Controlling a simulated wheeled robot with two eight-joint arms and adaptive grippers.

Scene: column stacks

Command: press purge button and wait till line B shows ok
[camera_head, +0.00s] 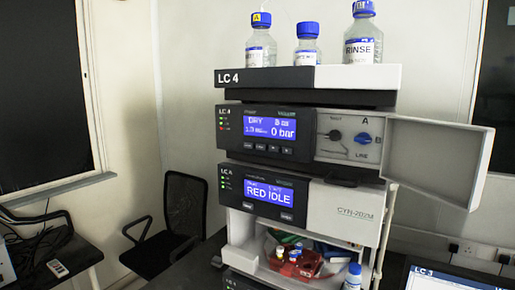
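A stacked instrument marked LC 4 (270,77) stands in the middle of the head view. Its pump module (228,115) has a lit blue display (270,127) that reads DRY and 0 bar. A row of small dark buttons (266,147) sits below the display; their labels are too small to read, so I cannot tell which one is purge. The panel's grey door (433,160) stands open to the right. Neither of my grippers is in view.
Several blue-capped bottles stand on top, including one marked RINSE (363,42). A lower module's display (268,194) reads RED IDLE. A red tray (295,262) with small items and a small bottle (353,277) sit below. A monitor (445,280) is at lower right, a chair (184,205) at left.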

